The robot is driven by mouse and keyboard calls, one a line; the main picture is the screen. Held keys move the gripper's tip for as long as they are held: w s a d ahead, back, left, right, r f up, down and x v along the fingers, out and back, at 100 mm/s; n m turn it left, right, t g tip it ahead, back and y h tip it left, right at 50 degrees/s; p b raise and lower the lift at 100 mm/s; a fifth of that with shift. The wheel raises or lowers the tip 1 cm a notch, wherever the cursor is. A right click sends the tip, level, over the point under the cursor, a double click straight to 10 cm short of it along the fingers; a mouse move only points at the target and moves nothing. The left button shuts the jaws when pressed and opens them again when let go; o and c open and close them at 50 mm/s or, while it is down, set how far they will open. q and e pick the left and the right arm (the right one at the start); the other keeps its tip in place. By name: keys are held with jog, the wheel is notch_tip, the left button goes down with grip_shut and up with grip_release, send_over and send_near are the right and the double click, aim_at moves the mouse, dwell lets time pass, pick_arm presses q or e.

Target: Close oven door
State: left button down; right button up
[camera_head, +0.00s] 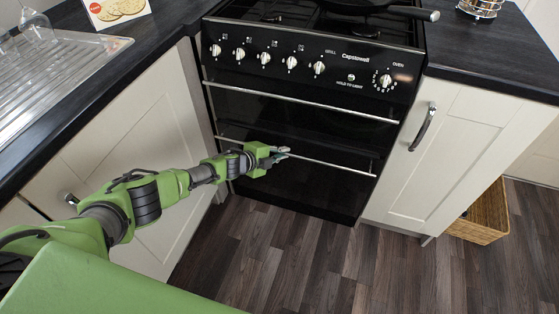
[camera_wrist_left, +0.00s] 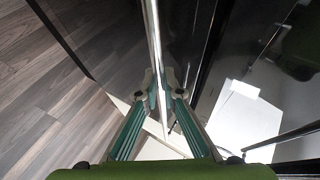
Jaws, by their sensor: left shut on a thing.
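The black oven (camera_head: 290,120) stands between white cabinets, with two doors one above the other, each with a silver bar handle. The lower oven door (camera_head: 305,190) appears tipped slightly outward at its top, though how far is hard to tell. My left gripper (camera_head: 281,153) is at the lower door handle (camera_head: 335,166), left of its middle. In the left wrist view, the green fingers of the gripper (camera_wrist_left: 164,92) are closed around the handle bar (camera_wrist_left: 153,35). The upper door, with its handle (camera_head: 300,101), looks shut. My right gripper is out of view.
A white cabinet door (camera_head: 450,150) stands to the right of the oven, and a wicker basket (camera_head: 485,215) sits on the floor beyond it. A dark pan (camera_head: 365,5) rests on the hob. The wooden floor (camera_head: 290,260) before the oven is clear.

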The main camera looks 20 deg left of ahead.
pick_arm(q)
jog(key=shift+w+r, duration=0.25)
jog(key=shift+w, duration=0.4)
jog(key=shift+w+r, duration=0.15)
jog(key=shift+r, duration=0.05)
jog(key=c, duration=2.2)
grip_release()
jog(key=shift+o, duration=0.2)
jog(key=shift+w+d+f, duration=0.1)
jog(key=shift+d+f, duration=0.05)
jog(key=shift+f, duration=0.05)
jog(key=shift+f, duration=0.1)
jog(key=shift+v, duration=3.8)
